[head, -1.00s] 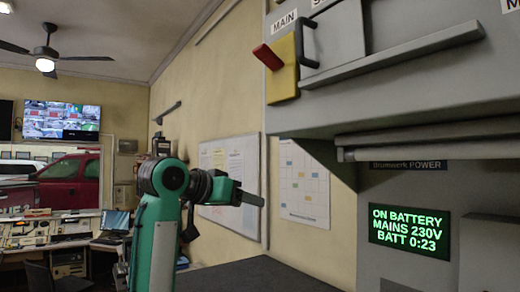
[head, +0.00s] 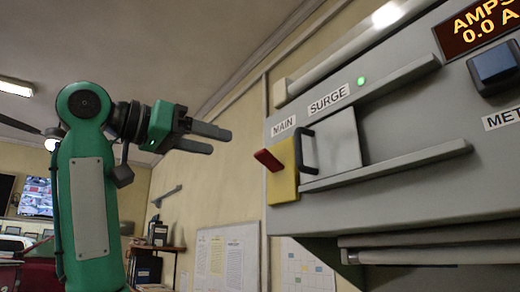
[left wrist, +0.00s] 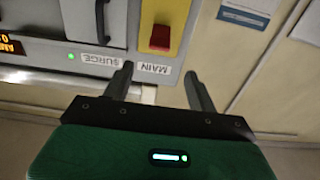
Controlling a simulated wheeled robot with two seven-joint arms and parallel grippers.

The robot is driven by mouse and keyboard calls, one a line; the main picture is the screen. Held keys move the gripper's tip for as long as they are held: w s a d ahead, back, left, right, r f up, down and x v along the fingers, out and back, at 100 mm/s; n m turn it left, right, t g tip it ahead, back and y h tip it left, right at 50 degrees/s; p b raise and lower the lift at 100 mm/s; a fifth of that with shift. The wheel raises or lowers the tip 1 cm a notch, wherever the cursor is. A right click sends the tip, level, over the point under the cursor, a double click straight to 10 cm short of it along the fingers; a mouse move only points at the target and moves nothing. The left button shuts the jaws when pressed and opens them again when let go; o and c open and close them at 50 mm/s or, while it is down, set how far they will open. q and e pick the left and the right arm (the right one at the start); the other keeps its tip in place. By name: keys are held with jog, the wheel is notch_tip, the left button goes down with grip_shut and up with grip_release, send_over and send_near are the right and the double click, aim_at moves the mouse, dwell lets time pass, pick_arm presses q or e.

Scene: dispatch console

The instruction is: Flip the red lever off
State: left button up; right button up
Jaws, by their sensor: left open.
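The red lever (head: 268,160) sticks out from a yellow plate (head: 284,178) under the MAIN label (head: 283,126) on the grey console. In the left wrist view the red lever (left wrist: 160,38) and its yellow plate (left wrist: 176,14) show at the top, beyond the fingers. My left gripper (head: 212,140) is open and empty, to the left of the lever and slightly higher in the head view, with a gap between them. In the left wrist view its two fingers (left wrist: 160,88) stand apart, with the MAIN label between them. My right gripper is not in view.
Right of the lever is a dark handle (head: 307,150) on a grey panel below the SURGE label (head: 329,98), near a green light (head: 362,81). Ledges (head: 400,164) jut from the console. A blue button (head: 494,68) is at far right. Open room lies left of the console.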

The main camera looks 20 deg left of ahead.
aim_at(257, 153)
pick_arm(q)
jog(key=p+x, duration=0.5)
jog(key=x, duration=0.5)
jog(key=shift+w+d+r, duration=0.15)
jog(key=shift+w+d, duration=0.05)
jog(key=shift+d, duration=0.05)
jog(key=shift+w+d+p, duration=0.3)
jog(key=shift+w+p, duration=0.05)
jog(key=shift+w, duration=0.1)
